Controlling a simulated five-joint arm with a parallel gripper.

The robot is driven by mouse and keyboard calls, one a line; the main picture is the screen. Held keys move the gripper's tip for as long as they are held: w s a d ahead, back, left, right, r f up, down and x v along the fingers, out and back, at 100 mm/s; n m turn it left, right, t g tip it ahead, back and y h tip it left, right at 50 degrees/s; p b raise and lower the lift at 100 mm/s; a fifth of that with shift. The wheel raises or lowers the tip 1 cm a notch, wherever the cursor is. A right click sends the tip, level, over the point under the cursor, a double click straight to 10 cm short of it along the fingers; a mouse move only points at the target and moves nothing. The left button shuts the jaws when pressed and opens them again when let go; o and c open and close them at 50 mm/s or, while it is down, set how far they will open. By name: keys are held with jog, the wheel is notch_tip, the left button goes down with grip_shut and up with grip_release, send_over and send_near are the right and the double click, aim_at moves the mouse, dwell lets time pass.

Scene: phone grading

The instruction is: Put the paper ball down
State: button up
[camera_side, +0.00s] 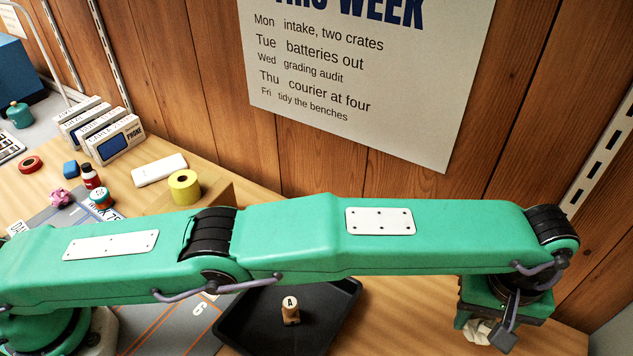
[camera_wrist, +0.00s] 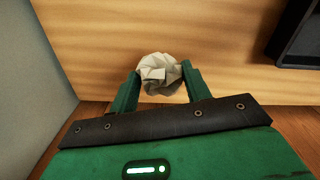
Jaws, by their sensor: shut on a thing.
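My gripper (camera_wrist: 160,84) is shut on the crumpled off-white paper ball (camera_wrist: 160,72), which sits between the two green fingers in the wrist view. In the side view the paper ball (camera_side: 478,331) shows below the end of my arm at the lower right, partly hidden by my gripper (camera_side: 487,325). The ball is over or at the light wooden bench, to the right of the black tray. I cannot tell whether it touches the wood.
A black tray (camera_side: 330,325) holds a wooden stamp marked A (camera_side: 290,311). The tray's corner also shows at the upper right in the wrist view (camera_wrist: 290,50). Phone boxes (camera_side: 117,139), a yellow tape roll (camera_side: 185,186) and small items stand at the left. Bare wood surrounds the ball.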

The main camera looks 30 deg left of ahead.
jog(key=shift+f, duration=3.45)
jog(key=shift+f, duration=0.1)
jog(key=o, duration=0.9)
jog(key=shift+r, duration=3.85)
